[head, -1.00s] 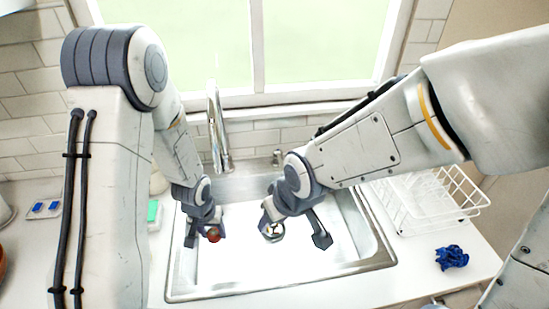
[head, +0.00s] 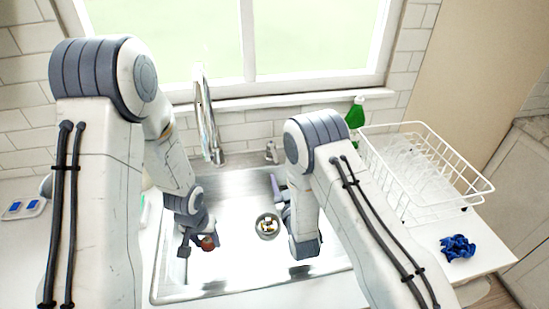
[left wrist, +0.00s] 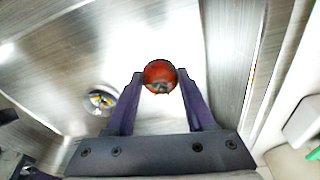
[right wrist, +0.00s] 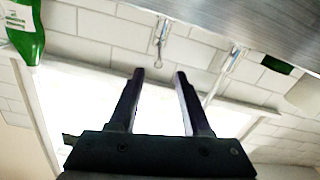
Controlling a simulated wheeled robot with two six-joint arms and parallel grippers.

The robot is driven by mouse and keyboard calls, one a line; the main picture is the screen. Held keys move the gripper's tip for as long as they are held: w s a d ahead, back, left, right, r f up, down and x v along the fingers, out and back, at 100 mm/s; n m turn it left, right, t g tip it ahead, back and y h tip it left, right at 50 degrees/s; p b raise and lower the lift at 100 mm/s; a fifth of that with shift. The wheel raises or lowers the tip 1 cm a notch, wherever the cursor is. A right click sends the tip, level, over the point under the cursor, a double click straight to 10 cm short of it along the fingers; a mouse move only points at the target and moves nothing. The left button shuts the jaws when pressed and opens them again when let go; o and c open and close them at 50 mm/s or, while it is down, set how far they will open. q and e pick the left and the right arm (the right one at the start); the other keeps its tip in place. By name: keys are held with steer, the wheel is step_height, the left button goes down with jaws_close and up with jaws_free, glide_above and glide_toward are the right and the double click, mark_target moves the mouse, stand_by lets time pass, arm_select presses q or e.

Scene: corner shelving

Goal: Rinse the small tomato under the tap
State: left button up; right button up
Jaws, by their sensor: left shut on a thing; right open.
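The small red tomato (head: 208,243) is held between the fingertips of my left gripper (head: 198,239), over the sink basin (head: 240,287). In the left wrist view the tomato (left wrist: 160,74) shows dark patches and sits between the two fingers (left wrist: 161,88). The chrome tap (head: 207,120) stands behind the basin, and the held tomato is on the near side of its spout. No water stream is visible. A small tap handle (head: 271,152) stands right of the tap. My right gripper (head: 281,186) is open and empty, pointing towards this handle, which the right wrist view shows (right wrist: 160,42) beyond its fingertips.
The drain (head: 267,226) lies in the basin floor between my grippers. A white dish rack (head: 440,165), a green bottle (head: 355,112) and a crumpled blue cloth (head: 457,248) are on the right. A window (head: 250,40) is behind the tap.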

arm_select(q)
steer(key=shift+r, duration=0.2)
step_height(320, 180, up, 2)
steer(key=p, duration=0.3)
steer(key=shift+r, duration=0.25)
arm_select(e)
glide_toward(271, 146)
steer(key=x, duration=0.5)
steer(key=shift+w, duration=0.25)
jaws_close()
arm_select(q)
jaws_close()
